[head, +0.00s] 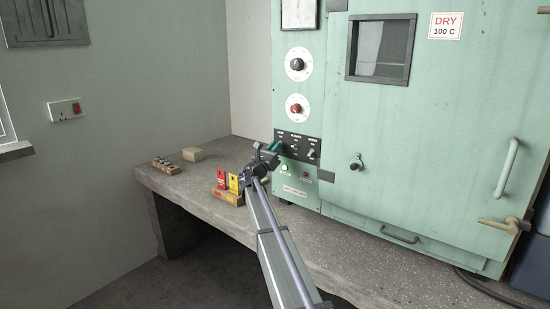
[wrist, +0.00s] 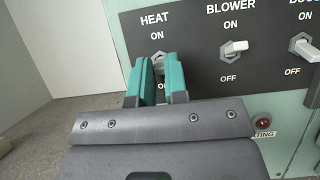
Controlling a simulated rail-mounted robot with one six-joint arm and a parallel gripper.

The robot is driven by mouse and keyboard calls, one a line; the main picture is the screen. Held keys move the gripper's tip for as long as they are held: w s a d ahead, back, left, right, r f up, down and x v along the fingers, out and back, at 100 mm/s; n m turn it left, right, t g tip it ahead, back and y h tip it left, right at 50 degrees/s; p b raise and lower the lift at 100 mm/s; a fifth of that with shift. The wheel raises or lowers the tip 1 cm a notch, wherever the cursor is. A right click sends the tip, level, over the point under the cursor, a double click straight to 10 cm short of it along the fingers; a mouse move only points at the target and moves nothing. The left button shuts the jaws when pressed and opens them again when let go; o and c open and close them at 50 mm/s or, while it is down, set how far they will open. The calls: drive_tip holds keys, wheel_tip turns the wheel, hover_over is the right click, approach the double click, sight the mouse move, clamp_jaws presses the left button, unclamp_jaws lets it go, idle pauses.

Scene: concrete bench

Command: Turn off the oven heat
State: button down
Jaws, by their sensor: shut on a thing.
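The oven (head: 445,150) is a pale green cabinet with a black switch panel (head: 298,145) low on its left part. In the wrist view the HEAT switch (wrist: 158,62) is a toggle marked ON above and OFF below. My gripper (wrist: 160,72) is shut on this toggle, with its green-padded fingers on either side. The fingers hide most of the lever and the OFF mark, so its position cannot be told. In the head view my gripper (head: 276,148) reaches the panel's left end. The BLOWER switch (wrist: 235,47) stands to the right, clear of the fingers.
A third toggle (wrist: 305,48) stands further right. A dark red HEATING lamp (wrist: 263,125) is below. The head view shows a lit green lamp (head: 284,168), two dials, and a block with red and yellow tags (head: 228,187) on the concrete bench (head: 200,187).

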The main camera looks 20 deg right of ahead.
drive_tip(key=shift+d+f+t+h+b, duration=0.1)
drive_tip(key=shift+f+t+h+b, duration=0.45)
drive_tip(key=shift+h+b, duration=0.65)
drive_tip(key=shift+r, duration=0.1)
drive_tip(key=c, duration=1.1)
unclamp_jaws()
drive_tip(key=shift+c, duration=0.2)
drive_tip(key=shift+b, duration=0.3)
drive_tip(key=b+v, duration=0.7)
drive_tip(key=v, duration=0.3)
drive_tip(key=shift+a+f, duration=0.25)
